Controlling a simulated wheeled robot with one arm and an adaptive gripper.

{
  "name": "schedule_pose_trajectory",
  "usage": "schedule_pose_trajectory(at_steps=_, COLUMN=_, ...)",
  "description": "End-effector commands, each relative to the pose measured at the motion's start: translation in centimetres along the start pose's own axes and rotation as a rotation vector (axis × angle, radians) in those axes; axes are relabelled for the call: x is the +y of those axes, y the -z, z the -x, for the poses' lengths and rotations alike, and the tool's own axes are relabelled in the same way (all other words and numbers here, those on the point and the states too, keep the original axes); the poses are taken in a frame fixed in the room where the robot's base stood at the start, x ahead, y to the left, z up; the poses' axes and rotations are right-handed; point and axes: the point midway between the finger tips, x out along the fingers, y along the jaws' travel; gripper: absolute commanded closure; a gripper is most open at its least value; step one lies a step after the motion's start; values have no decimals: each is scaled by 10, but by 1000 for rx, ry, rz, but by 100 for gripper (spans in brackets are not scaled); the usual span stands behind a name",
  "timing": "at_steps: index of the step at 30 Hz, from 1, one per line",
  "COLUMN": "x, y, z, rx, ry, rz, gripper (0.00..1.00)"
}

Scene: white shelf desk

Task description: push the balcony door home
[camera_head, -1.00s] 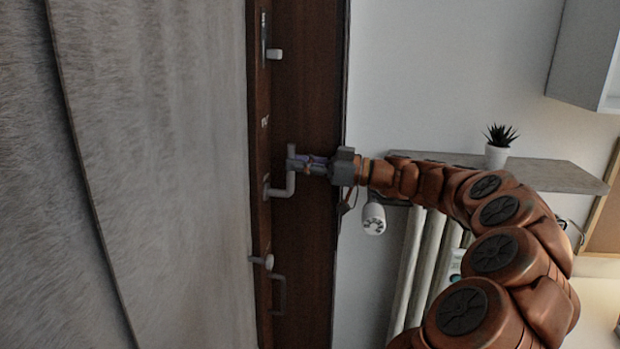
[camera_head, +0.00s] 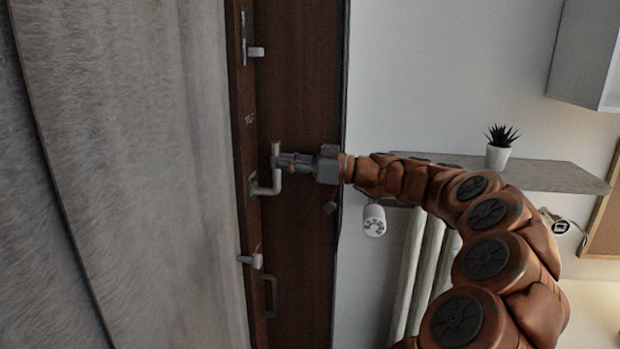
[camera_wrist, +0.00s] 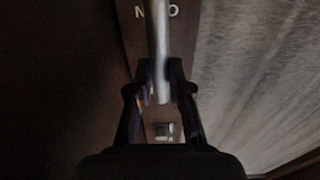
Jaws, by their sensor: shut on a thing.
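The balcony door is a dark brown wooden leaf (camera_head: 297,90) with a narrow edge (camera_head: 246,150) facing left in the head view. A pale L-shaped handle (camera_head: 266,191) sticks out from that edge. My gripper (camera_head: 282,161) is shut on the handle's upright grip. In the wrist view the handle (camera_wrist: 159,50) runs as a light bar down between the two fingers of my gripper (camera_wrist: 160,90). The door stands ajar, its edge angled to the view. The fingertips' exact contact is dark and hard to see.
A grey, rough-textured panel (camera_head: 130,180) fills the left. Other knobs (camera_head: 256,52) and a lower pull (camera_head: 271,297) sit on the door.

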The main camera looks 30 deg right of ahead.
Motion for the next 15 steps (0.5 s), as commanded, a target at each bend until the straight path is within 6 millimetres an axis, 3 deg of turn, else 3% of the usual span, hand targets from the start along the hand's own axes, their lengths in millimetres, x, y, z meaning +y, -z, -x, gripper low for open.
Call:
schedule_pose_trajectory(at_steps=1, x=-1, y=-7, z=-4, rx=-10, ry=6, rz=-4, gripper=100)
schedule_pose_trajectory(at_steps=15, x=-2, y=-7, z=-19, rx=-10, ry=7, rz=-6, gripper=100)
